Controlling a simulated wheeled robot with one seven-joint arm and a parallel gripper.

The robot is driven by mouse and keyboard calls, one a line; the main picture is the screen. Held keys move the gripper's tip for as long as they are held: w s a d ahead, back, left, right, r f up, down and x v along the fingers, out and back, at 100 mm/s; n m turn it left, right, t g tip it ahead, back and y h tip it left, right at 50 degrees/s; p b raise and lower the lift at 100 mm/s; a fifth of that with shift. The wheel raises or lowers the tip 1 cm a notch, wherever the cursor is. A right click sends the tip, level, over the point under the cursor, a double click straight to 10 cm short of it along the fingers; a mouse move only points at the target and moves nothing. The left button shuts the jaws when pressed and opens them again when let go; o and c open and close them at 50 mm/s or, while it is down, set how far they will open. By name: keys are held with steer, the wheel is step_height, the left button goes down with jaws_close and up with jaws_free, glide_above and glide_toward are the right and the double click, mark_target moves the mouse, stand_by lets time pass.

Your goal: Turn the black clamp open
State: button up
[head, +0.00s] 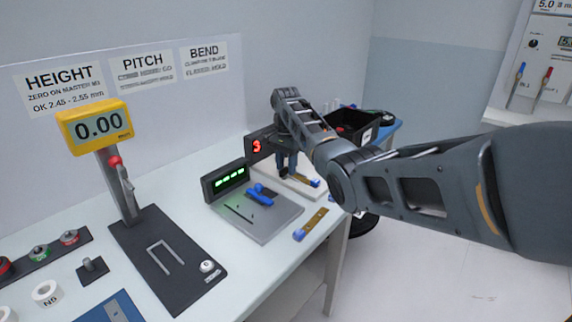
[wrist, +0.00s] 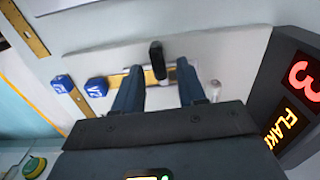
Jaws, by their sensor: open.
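The black clamp (wrist: 157,62) is a short dark lever on a pale plate (wrist: 225,60) in the wrist view. It stands between the two blue fingertips of my gripper (wrist: 159,72), with a visible gap on each side. My gripper is open and holds nothing. In the head view my gripper (head: 287,162) points down over the pale plate (head: 291,186) at the far end of the bench. The clamp is hidden there behind the fingers and wrist.
A display (wrist: 298,95) reading 3 and FLAKE stands close on the right. Blue-ended brass strips (wrist: 25,25) lie left. In the head view, a grey fixture with a blue lever (head: 262,193), a height gauge (head: 95,125) and a black bin (head: 352,122) stand nearby.

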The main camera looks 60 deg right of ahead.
jaws_close()
steer(key=shift+r+n, duration=0.1)
steer(key=shift+n, duration=0.2)
stand_by(0.3)
steer(key=n+p, duration=0.2)
steer(key=n, duration=0.1)
steer(key=shift+w, duration=0.2)
steer(key=n, duration=0.3)
steer(key=n+p, duration=0.1)
steer(key=n, duration=0.1)
steer(key=shift+w, duration=0.25)
steer(key=n, duration=0.2)
steer(key=n+p, duration=0.1)
steer(key=n, duration=0.1)
steer(key=shift+w+a, duration=0.15)
steer(key=shift+a, duration=0.05)
steer(key=shift+w+a+n+p, duration=0.1)
steer(key=shift+n+p, duration=0.1)
steer(key=shift+n, duration=1.05)
steer(key=shift+a+n+p, duration=0.1)
steer(key=shift+n+p, duration=0.05)
steer(key=shift+n, duration=1.1)
